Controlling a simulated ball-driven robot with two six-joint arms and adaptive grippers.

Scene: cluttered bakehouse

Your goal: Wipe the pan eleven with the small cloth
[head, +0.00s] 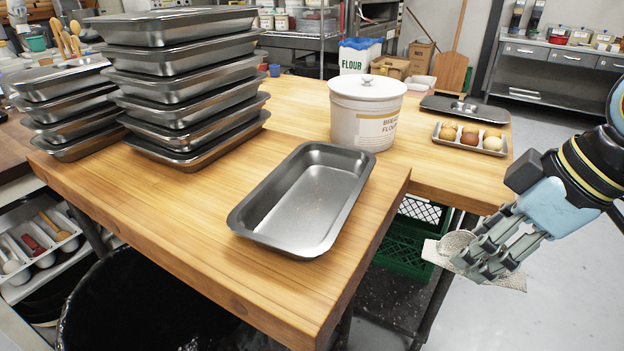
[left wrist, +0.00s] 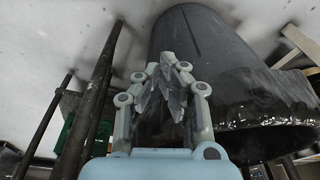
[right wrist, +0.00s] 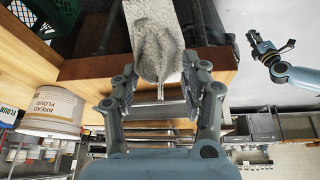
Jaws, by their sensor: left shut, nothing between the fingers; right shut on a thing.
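A single empty metal pan (head: 305,200), which I take for pan eleven, lies open side up near the front right corner of the wooden table. Faint marks show on its inside; no number is readable. My right gripper (head: 474,262) is shut on the small cloth (head: 452,243), a pale grey cloth, right of the table and apart from the pan. The cloth also hangs between the fingers in the right wrist view (right wrist: 158,40). My left gripper (left wrist: 172,78) is shut and empty near a dark bin; it is outside the head view.
A tall stack of pans (head: 185,95) and a shorter one (head: 62,105) stand left on the table (head: 190,225). A flour crock (head: 350,105) stands behind the pan, an egg tray (head: 490,150) farther right. A black-lined bin (head: 140,305) is below the front edge.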

